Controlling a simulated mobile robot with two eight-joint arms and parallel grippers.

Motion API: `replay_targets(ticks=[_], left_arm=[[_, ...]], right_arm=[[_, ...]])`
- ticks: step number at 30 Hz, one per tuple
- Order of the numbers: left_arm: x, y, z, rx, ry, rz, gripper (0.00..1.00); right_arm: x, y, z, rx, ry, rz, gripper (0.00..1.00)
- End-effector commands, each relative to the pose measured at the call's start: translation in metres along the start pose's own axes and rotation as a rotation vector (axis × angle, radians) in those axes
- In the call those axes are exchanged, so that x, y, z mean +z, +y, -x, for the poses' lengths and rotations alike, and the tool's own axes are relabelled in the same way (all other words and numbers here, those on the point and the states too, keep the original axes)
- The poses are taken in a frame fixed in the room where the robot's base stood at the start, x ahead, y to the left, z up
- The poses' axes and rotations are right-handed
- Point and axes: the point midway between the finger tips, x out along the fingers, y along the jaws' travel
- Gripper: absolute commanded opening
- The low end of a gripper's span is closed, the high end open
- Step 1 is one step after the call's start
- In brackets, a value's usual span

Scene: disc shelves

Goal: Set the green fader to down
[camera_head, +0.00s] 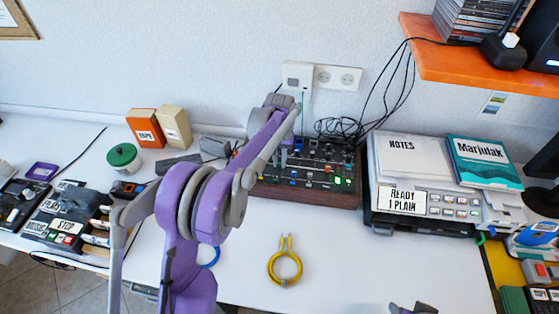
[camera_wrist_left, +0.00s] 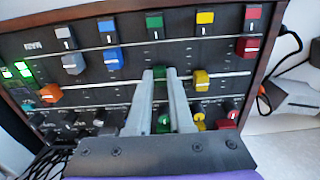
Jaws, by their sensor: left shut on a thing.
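The mixer (camera_head: 310,198) with the coloured faders stands on the desk against the wall. It fills much of the left wrist view (camera_wrist_left: 22,108). The green fader (camera_wrist_left: 158,74) sits between my left gripper's fingertips (camera_wrist_left: 160,76), which are shut on it. Its cap is farther from the green label (camera_wrist_left: 154,22) than the blue cap (camera_wrist_left: 112,58) is from its label. In the head view my left gripper (camera_head: 291,148) reaches down onto the mixer, and the green fader cannot be made out there. A grey piece at the bottom edge (camera_head: 412,308) looks like my right gripper; its fingers are unclear.
The yellow fader (camera_wrist_left: 201,80) is close beside my right-hand finger in the wrist view. Several knobs sit nearer the camera, including a green knob (camera_wrist_left: 162,122). A grey device (camera_head: 380,205) stands right of the mixer. A yellow cable coil (camera_head: 285,268) lies in front, with clear desk around it.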

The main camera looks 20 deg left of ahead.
Motion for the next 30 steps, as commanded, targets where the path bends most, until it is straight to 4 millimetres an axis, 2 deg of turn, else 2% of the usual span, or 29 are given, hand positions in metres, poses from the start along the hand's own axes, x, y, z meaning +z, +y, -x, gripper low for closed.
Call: replay_targets(ticks=[7, 15, 22, 23, 24, 27, 30], left_arm=[[0.003, 0.0, 0.0, 0.0, 0.0, 0.0, 0.0], [0.028, 0.0, -0.001, 0.0, -0.001, 0.0, 0.0], [0.027, 0.0, 0.0, 0.0, -0.001, 0.0, 0.0], [0.027, 0.0, 0.0, 0.0, -0.001, 0.0, 0.23], [0.027, 0.0, 0.0, 0.0, -0.001, 0.0, 0.31], [0.027, 0.0, 0.0, 0.0, -0.001, 0.0, 0.49], [0.027, 0.0, 0.0, 0.0, 0.0, 0.0, 0.5]], right_arm=[[0.001, 0.0, -0.001, 0.0, 0.0, 0.0, 0.5], [0.005, 0.0, -0.007, 0.0, -0.003, 0.0, 0.5], [0.004, 0.0, -0.006, 0.0, -0.003, 0.0, 0.5], [0.004, 0.0, -0.006, 0.0, -0.003, 0.0, 0.5], [0.004, 0.0, -0.006, 0.0, -0.003, 0.0, 0.5], [0.004, 0.0, -0.006, 0.0, -0.003, 0.0, 0.5], [0.004, 0.0, -0.006, 0.0, -0.003, 0.0, 0.5]])
